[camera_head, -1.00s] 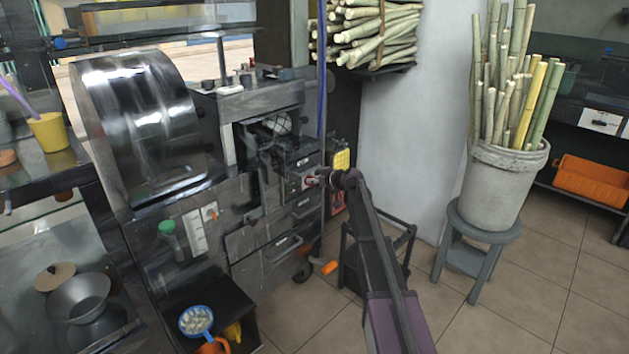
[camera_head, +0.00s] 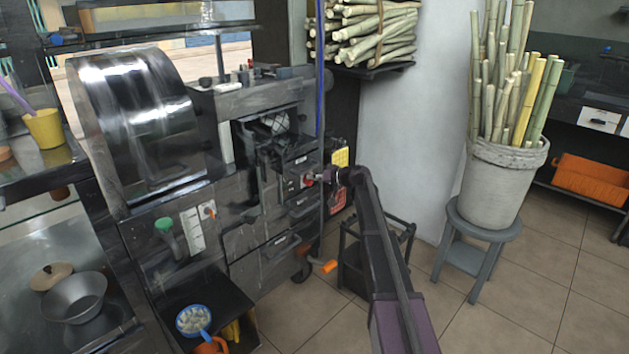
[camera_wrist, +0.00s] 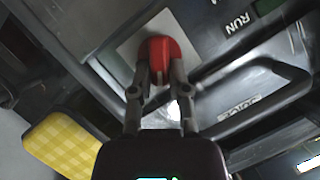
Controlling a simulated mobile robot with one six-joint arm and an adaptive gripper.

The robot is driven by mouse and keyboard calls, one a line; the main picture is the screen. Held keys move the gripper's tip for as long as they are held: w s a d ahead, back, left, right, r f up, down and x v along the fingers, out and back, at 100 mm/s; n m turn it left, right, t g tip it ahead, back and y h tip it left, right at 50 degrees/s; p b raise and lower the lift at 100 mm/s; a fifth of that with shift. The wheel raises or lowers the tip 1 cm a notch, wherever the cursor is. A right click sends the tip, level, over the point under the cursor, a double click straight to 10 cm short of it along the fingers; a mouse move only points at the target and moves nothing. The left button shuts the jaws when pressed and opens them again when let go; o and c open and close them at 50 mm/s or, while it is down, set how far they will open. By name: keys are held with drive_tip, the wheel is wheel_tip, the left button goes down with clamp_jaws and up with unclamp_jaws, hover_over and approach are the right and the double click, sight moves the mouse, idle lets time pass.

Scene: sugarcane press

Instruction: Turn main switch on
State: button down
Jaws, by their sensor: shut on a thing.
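The main switch, a red knob (camera_wrist: 158,56) on a pale square plate (camera_wrist: 127,50), is at the upper middle of the wrist view. My gripper (camera_wrist: 159,84) is shut on the knob, with one finger on each side of it. The exact angle of the knob is hard to tell.
A yellow pad (camera_head: 340,158) hangs just right of the switch and also shows in the wrist view (camera_wrist: 62,145). A dark stand (camera_head: 372,262) is below my arm. A grey bucket of cane (camera_head: 497,185) stands on a stool at right.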

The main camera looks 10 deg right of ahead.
drive_tip(key=m+y+b, duration=0.2)
drive_tip(key=m, duration=0.1)
drive_tip(key=w+f+m+b, duration=0.1)
drive_tip(key=shift+m+g+y+b, duration=0.3)
drive_tip(key=shift+m+y+b, duration=0.05)
drive_tip(key=shift+m+y, duration=0.05)
drive_tip(key=m+y+b, duration=0.1)
drive_tip(key=m+b, duration=0.1)
drive_tip(key=shift+f+m, duration=0.1)
drive_tip(key=shift+m, duration=0.2)
drive_tip(key=shift+m+t+y+b, duration=0.3)
drive_tip(key=shift+m+t+b, duration=0.15)
drive_tip(key=shift+m, duration=0.35)
drive_tip(key=c, duration=0.6)
unclamp_jaws()
drive_tip(key=shift+g, duration=0.25)
drive_tip(key=shift+s+d, duration=0.2)
